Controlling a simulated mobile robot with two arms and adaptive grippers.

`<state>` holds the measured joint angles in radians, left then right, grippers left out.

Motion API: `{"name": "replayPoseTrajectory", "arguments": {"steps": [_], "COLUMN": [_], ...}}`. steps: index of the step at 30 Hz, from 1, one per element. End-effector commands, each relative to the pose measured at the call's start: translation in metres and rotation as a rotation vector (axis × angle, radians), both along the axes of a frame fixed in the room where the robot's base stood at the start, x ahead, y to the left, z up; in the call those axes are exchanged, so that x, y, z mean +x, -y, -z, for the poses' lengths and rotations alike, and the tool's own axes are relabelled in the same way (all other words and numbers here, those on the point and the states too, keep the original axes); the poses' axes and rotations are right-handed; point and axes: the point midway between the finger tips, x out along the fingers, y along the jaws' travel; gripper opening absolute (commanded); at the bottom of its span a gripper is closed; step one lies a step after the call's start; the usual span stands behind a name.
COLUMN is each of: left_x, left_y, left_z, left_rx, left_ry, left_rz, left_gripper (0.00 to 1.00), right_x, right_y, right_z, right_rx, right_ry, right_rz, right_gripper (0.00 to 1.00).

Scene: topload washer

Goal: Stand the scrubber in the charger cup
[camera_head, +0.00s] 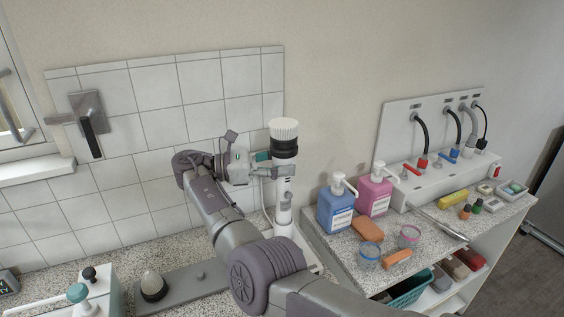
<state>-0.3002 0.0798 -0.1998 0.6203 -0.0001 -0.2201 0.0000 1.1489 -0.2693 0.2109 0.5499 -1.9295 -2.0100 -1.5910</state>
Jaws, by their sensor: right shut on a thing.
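The scrubber (284,196) is upright, with white bristles on top, a dark band below them and a long white handle. My right gripper (268,166) is shut on the upper part of its handle from the left side. The scrubber's lower end comes down at a white base (304,251) on the counter, which looks like the charger, with a thin pale cord beside it. My right arm hides much of this base, so I cannot tell whether the handle's end is inside the cup or just above it. My left gripper is out of view.
A blue pump bottle (336,211) and a pink one (374,194) stand on the right shelf unit, near sponges and small cups. The tiled wall (150,100) is close behind.

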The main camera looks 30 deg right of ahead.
Motion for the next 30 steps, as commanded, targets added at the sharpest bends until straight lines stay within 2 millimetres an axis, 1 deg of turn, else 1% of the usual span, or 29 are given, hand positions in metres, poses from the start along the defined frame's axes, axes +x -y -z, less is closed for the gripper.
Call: {"name": "replayPoseTrajectory", "arguments": {"steps": [12, 21, 22, 24, 27, 30], "left_x": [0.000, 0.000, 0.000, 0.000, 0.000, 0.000], "left_y": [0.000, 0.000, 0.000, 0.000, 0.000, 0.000], "left_z": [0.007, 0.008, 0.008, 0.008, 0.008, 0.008], "left_rx": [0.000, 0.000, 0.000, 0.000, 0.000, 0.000], "left_ry": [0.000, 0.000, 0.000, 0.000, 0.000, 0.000], "left_rz": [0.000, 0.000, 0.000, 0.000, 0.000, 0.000], "left_gripper": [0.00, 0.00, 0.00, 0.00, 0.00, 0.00], "right_x": [0.000, 0.000, 0.000, 0.000, 0.000, 0.000], "right_y": [0.000, 0.000, 0.000, 0.000, 0.000, 0.000], "right_z": [0.009, 0.010, 0.010, 0.010, 0.010, 0.010], "right_rx": [-0.003, -0.001, -0.001, 0.000, 0.000, 0.000], "right_ry": [0.002, 0.000, 0.000, 0.000, 0.000, 0.000], "right_rz": [-0.001, 0.000, 0.000, 0.000, 0.000, 0.000], "right_gripper": [0.00, 0.00, 0.53, 0.64, 0.79, 0.79]}}
